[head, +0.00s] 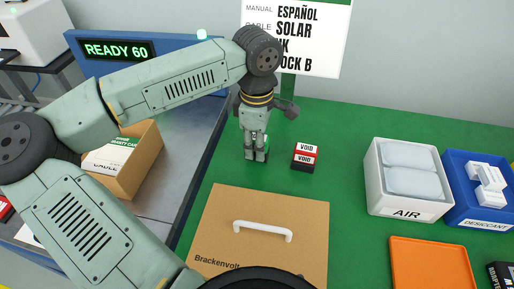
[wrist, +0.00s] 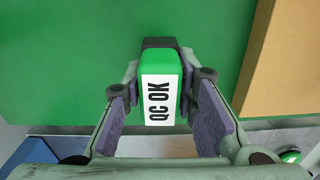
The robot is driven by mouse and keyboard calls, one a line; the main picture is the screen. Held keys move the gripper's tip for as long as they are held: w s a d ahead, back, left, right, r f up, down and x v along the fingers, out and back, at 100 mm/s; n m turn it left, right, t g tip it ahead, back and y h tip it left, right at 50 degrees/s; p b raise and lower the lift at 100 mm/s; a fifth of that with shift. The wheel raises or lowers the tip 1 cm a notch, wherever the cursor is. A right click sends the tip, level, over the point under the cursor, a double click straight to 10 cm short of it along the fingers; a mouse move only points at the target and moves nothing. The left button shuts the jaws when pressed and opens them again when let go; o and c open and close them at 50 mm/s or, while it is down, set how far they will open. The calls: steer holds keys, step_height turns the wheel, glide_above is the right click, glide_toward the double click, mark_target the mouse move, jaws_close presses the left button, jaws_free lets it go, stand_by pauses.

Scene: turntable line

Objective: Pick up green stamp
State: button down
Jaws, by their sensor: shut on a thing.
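The green stamp (wrist: 161,92) is between the fingers of my gripper (wrist: 162,108) in the wrist view. It has a green body, a dark end and a white label reading "QC OK". My gripper is shut on it, with a finger pad on each side. In the head view my gripper (head: 255,153) points down over the green table, left of the red stamp. Only a little of the green stamp (head: 263,154) shows there between the fingers. I cannot tell whether it touches the table.
A red-and-black "VOID" stamp (head: 305,156) stands close to the right of my gripper. A cardboard box lid (head: 258,225) with a white handle lies in front. A white "AIR" bin (head: 405,211), a blue desiccant bin (head: 450,215) and an orange tray (head: 430,262) are at the right.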

step_height(320, 180, up, 2)
steer(key=shift+r+b, duration=0.1)
steer(key=shift+b, duration=0.3)
steer(key=s+a+b, duration=0.1)
steer(key=s+a, duration=0.1)
steer(key=s, duration=0.3)
steer(key=s+a+r+b, duration=0.1)
steer(key=s+a, duration=0.1)
steer(key=s, duration=0.2)
steer(key=s+a+b, duration=0.1)
steer(key=s+a, duration=0.1)
steer(key=s, duration=0.3)
steer(key=shift+s+a+r, duration=0.2)
steer(key=shift+s+a, duration=0.15)
steer(key=c, duration=1.8)
jaws_free()
steer(key=c, duration=0.4)
